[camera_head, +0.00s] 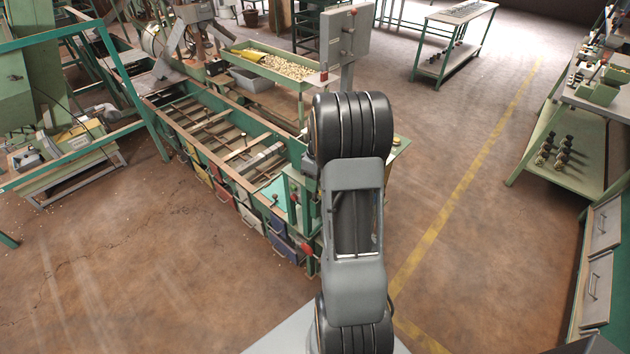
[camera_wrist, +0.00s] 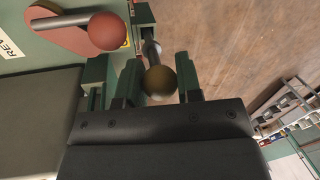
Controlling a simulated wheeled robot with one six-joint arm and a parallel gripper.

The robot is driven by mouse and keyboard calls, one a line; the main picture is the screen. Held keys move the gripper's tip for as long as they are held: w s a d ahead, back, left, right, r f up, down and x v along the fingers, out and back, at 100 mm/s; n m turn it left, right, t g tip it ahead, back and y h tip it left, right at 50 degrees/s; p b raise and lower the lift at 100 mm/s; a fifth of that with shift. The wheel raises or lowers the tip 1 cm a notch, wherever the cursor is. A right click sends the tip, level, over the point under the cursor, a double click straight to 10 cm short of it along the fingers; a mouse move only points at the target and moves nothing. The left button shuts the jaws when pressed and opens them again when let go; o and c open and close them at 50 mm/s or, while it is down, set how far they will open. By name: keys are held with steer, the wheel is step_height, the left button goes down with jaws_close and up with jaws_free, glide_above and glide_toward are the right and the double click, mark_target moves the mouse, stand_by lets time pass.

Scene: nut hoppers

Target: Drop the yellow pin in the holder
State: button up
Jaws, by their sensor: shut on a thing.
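In the wrist view my gripper (camera_wrist: 158,64) has its two green fingers on either side of a dull yellow ball knob, the head of the yellow pin (camera_wrist: 160,83). The pin's metal shank (camera_wrist: 151,48) points away from the fingers, toward a green and grey machine edge. I cannot tell whether its tip touches anything there. No holder can be made out with certainty. In the head view my own arm hides the gripper and the pin.
In the wrist view a red ball-ended lever (camera_wrist: 108,31) lies close on the left, by a panel lettered "REV". The head view shows the long green hopper machine (camera_head: 225,135), a nut tray (camera_head: 275,62) and a right-hand bench (camera_head: 560,150). Open floor (camera_head: 480,230) lies between.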

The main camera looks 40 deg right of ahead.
steer(key=shift+f+b, duration=1.05)
steer(key=shift+f, duration=0.55)
steer(key=o, duration=1)
step_height(320, 180, up, 14)
steer(key=w+d, duration=0.1)
steer(key=d, duration=0.1)
steer(key=shift+d+f, duration=0.2)
steer(key=shift+d, duration=0.05)
